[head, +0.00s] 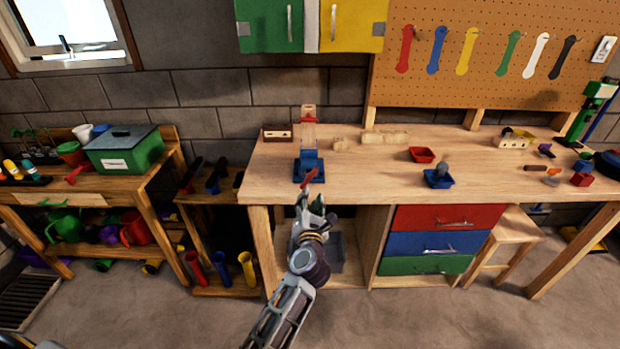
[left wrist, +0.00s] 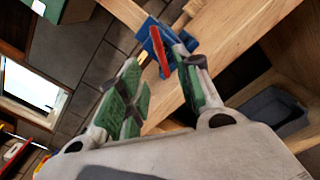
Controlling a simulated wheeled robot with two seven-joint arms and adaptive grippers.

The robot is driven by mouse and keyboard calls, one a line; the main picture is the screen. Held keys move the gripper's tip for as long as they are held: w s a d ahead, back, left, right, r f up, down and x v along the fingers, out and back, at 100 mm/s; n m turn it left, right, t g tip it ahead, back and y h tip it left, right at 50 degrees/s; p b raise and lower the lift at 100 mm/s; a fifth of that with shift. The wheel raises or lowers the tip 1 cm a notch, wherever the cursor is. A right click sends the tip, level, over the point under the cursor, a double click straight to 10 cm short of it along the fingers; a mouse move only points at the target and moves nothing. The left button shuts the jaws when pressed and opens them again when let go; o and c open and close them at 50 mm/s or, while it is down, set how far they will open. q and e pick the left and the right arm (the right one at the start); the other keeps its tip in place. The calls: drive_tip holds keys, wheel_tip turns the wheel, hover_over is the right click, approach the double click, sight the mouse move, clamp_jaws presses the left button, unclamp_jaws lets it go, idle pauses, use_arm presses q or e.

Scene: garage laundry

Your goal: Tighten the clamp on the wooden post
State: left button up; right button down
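My left gripper (head: 315,200) is just in front of and below this handle. In the left wrist view its green-padded fingers (left wrist: 160,82) are spread apart, with the red handle (left wrist: 159,52) beyond them, near the right finger. Whether they touch is unclear. The blue clamp (left wrist: 153,35) is partly hidden behind that finger. My right gripper is out of view.
The workbench top (head: 360,180) is clear right of the clamp, up to a red tray (head: 421,155) and a blue tray (head: 438,179). An open shelf space holding a grey bin (left wrist: 275,112) lies below. Coloured drawers (head: 440,243) are to the right.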

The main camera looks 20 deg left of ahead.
sight(310, 179)
use_arm(q)
drive_tip(key=shift+x, duration=6)
drive_tip(key=shift+c, duration=0.3)
clamp_jaws()
